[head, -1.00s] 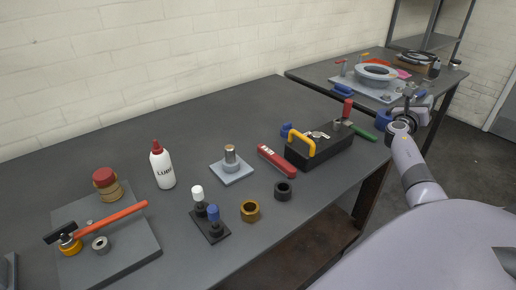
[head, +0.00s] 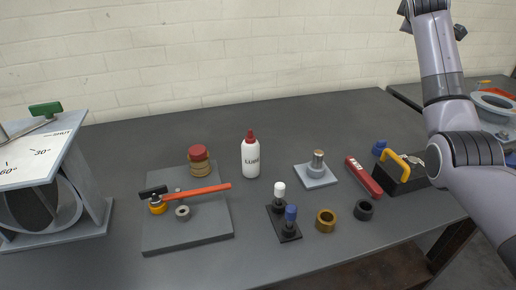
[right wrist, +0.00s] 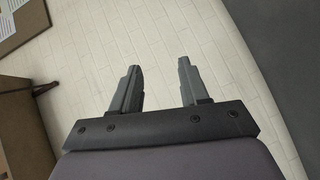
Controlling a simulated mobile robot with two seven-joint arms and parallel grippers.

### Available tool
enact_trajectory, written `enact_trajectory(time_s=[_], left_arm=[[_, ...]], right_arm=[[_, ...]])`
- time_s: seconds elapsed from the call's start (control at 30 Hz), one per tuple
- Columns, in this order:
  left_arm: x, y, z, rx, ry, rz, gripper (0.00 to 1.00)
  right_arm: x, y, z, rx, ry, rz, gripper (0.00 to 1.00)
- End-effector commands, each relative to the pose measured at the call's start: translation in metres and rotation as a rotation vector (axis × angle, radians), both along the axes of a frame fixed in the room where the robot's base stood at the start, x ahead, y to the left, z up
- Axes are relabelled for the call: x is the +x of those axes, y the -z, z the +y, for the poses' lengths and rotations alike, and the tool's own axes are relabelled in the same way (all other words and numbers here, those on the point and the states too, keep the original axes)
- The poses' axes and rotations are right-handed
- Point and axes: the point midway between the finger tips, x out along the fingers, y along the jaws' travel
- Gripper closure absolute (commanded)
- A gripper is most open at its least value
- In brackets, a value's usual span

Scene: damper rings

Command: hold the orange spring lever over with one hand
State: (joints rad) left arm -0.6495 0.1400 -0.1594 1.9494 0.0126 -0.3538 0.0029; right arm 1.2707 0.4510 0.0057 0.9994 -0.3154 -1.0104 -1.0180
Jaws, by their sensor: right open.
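The orange lever (head: 200,192) lies across a grey plate (head: 190,241) on the left-middle of the bench in the head view. Its left end has a black piece above a yellow-orange round part (head: 158,208), and its right end reaches past the plate's edge. My right gripper (right wrist: 159,65) is open and empty in the right wrist view, with pale brick or tile behind its fingers. In the head view my right arm rises at the right, well away from the lever, and its fingers are out of frame. My left gripper is not in view.
A dial-marked fixture (head: 52,170) is at left.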

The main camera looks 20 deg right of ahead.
Motion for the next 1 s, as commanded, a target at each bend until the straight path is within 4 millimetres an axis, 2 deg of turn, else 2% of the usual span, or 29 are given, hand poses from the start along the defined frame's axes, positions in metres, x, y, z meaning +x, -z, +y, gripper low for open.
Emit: enact_trajectory(time_s=[0.03, 0.13, 0.2, 0.27, 0.3, 0.43, 0.63, 0.8, 1.0], left_arm=[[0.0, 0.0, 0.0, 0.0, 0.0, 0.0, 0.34], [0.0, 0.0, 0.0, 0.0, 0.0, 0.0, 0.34], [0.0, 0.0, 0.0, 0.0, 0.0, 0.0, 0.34], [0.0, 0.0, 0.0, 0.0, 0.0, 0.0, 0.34], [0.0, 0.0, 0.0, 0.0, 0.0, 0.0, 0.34], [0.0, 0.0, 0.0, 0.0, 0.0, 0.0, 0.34], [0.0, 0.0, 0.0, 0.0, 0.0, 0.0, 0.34], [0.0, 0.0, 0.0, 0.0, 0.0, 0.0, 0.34], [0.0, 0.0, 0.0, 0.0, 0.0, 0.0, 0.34]], right_arm=[[0.007, -0.026, 0.023, 0.053, -0.046, -0.06, 0.55], [0.021, -0.057, 0.072, 0.169, -0.147, -0.127, 0.55], [0.032, -0.065, 0.112, 0.248, -0.228, -0.123, 0.55], [0.042, -0.059, 0.147, 0.309, -0.295, -0.084, 0.55], [0.048, -0.05, 0.169, 0.345, -0.337, -0.045, 0.55], [0.059, -0.006, 0.234, 0.428, -0.456, 0.124, 0.55], [0.056, 0.079, 0.319, 0.515, -0.617, 0.419, 0.55], [0.033, 0.155, 0.384, 0.574, -0.755, 0.688, 0.55], [-0.01, 0.229, 0.446, 0.635, -0.909, 0.974, 0.55]])
